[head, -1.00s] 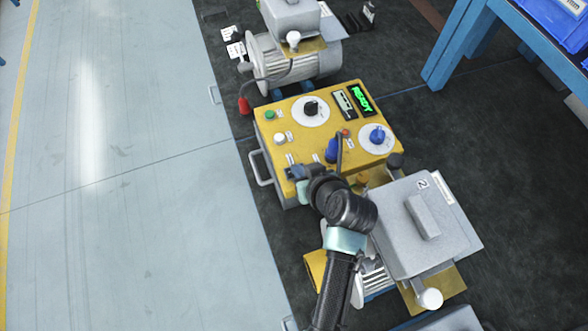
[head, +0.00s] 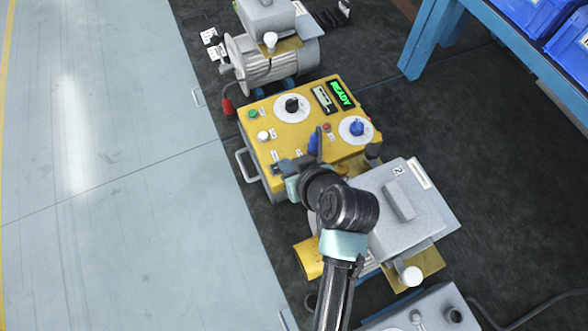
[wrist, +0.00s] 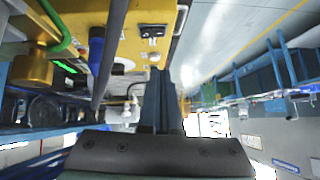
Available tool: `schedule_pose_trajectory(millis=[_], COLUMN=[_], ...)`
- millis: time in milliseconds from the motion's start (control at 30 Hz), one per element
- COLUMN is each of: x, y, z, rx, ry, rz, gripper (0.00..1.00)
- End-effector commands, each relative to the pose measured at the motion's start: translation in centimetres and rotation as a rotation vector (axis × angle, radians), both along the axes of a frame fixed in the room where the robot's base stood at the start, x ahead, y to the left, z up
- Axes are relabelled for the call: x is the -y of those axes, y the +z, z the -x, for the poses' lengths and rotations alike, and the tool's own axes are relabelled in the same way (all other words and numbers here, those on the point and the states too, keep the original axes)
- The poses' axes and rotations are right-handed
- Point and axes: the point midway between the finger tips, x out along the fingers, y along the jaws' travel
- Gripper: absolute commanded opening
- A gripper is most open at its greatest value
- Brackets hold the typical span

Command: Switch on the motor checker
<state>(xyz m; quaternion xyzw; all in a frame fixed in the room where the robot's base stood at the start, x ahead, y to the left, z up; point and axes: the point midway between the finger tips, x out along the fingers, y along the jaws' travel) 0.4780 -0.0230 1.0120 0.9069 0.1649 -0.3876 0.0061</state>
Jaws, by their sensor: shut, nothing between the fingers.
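The motor checker (head: 290,138) is a yellow box with a green lit display (head: 341,94) reading READY. Its top has a black knob (head: 292,105) and a blue knob (head: 357,128) on white dials, a green button (head: 252,114), a white button (head: 263,135) and a small red button (head: 326,127). A blue upright part (head: 313,145) stands near the front.
A grey motor (head: 270,60) stands behind the checker. A grey box marked 2 (head: 400,205) is at the right front, close to my arm. A blue rack (head: 440,40) with blue bins is at upper right. Open floor (head: 110,180) lies to the left.

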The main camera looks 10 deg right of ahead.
Motion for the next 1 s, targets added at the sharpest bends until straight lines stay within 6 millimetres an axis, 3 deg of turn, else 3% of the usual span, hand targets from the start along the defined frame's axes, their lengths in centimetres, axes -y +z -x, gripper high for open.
schedule_pose_trajectory(millis=[333, 1000], x=[0.7, 0.7], y=[2.9, 3.1], z=[2.8, 3.1], rx=[0.001, 0.001], ry=[0.000, 0.000], rz=[0.000, 0.000], gripper=[0.00, 0.00])
